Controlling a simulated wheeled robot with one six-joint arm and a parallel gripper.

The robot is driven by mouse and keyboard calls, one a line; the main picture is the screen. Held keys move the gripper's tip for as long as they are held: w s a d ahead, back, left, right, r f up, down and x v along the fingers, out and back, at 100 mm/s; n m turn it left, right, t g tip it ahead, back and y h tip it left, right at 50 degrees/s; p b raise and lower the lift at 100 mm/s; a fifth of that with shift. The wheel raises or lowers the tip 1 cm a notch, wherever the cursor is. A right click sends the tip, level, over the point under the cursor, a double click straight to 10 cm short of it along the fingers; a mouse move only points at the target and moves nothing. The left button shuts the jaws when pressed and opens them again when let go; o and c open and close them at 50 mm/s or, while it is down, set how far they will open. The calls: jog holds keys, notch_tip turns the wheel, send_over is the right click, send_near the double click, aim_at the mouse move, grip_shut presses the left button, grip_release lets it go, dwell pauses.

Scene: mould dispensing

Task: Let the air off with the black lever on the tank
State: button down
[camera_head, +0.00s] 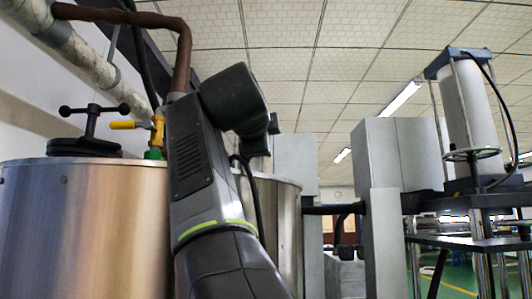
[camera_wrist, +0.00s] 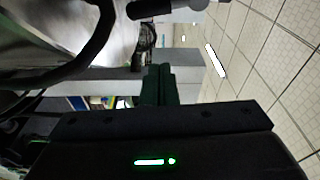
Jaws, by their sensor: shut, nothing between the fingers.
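A brushed steel tank (camera_head: 85,230) stands at the left of the head view. A black T-shaped handle (camera_head: 95,112) sits on top of it, beside a yellow-handled valve (camera_head: 123,125) with a green fitting. I cannot tell whether this handle is the lever the task names. In the wrist view my gripper (camera_wrist: 158,82) is shut, with nothing held between its fingers. A black rod-like grip (camera_wrist: 150,8) shows at the top edge of that view, apart from the fingertips; I cannot tell what it belongs to. My arm hides part of the tank area in the head view.
A second steel tank (camera_head: 288,225) stands partly behind my arm. A brown hose (camera_head: 183,50) rises from the valve area near a white pipe (camera_head: 75,45). Grey cabinets (camera_head: 385,160) and a press-like machine (camera_head: 470,110) stand at the right.

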jog(key=shift+s+a, duration=0.2)
jog(key=shift+s, duration=1.25)
jog(key=w+d+r+n+t+y+p, duration=0.1)
jog(key=w+r+n+p, duration=0.4)
jog(key=w+n+p, duration=0.55)
jog(key=s, duration=0.2)
jog(key=s+b, duration=0.1)
jog(key=s, duration=0.1)
jog(key=s+d+b, duration=0.1)
jog(key=shift+s+r, duration=0.25)
jog(key=shift+s, duration=0.15)
jog(key=shift+s, duration=0.1)
jog(key=shift+r, duration=0.1)
